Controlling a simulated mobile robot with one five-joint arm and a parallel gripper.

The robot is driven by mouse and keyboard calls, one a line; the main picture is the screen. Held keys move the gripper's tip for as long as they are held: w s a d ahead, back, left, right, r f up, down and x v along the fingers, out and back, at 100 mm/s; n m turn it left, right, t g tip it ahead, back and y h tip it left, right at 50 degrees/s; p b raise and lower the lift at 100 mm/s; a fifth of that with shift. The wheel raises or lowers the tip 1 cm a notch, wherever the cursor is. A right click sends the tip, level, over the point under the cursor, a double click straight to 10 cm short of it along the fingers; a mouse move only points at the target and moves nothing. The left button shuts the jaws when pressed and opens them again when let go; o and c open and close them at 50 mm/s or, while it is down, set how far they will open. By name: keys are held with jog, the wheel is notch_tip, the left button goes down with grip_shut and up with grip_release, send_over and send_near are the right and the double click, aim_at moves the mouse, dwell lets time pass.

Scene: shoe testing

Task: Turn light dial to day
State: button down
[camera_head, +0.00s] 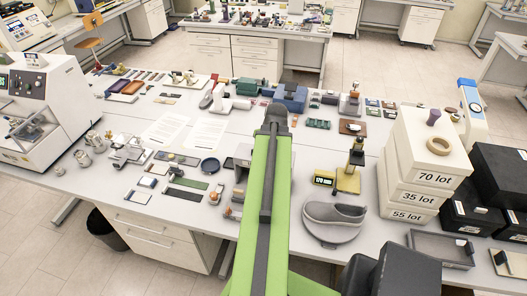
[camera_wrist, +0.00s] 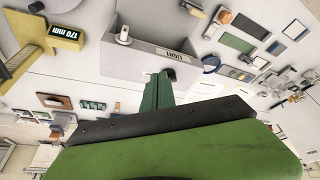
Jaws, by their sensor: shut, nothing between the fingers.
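A grey box (camera_wrist: 200,62) with a "LIGHT" label (camera_wrist: 174,54) shows in the wrist view, where its lettering is upside down. A small pale upright knob (camera_wrist: 124,37), which looks like the dial, stands on the box left of the label. Its pointing direction is too small to read. My gripper (camera_wrist: 166,76) is shut and empty, its tip beside the box's lower edge in the picture and apart from the knob. In the head view, part of the grey box (camera_head: 241,173) shows left of my green arm; the arm hides the rest and my gripper.
White lot boxes (camera_head: 429,160) stand farther right. A dark round dish (camera_head: 209,166) and flat samples lie left. Paper sheets (camera_head: 205,133) lie behind.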

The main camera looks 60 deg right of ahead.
jog(key=w+d+f+b, duration=0.1)
jog(key=f+b, duration=0.2)
jog(key=w+d+f+b, duration=0.2)
jog(key=f+b, duration=0.1)
jog(key=w+d+f+b, duration=0.1)
jog(key=d+f+b, duration=0.1)
jog(key=f+b, duration=0.1)
jog(key=shift+w+f, duration=0.1)
jog(key=shift+w, duration=0.25)
jog(key=shift+w+d, duration=0.3)
jog(key=shift+w, duration=0.05)
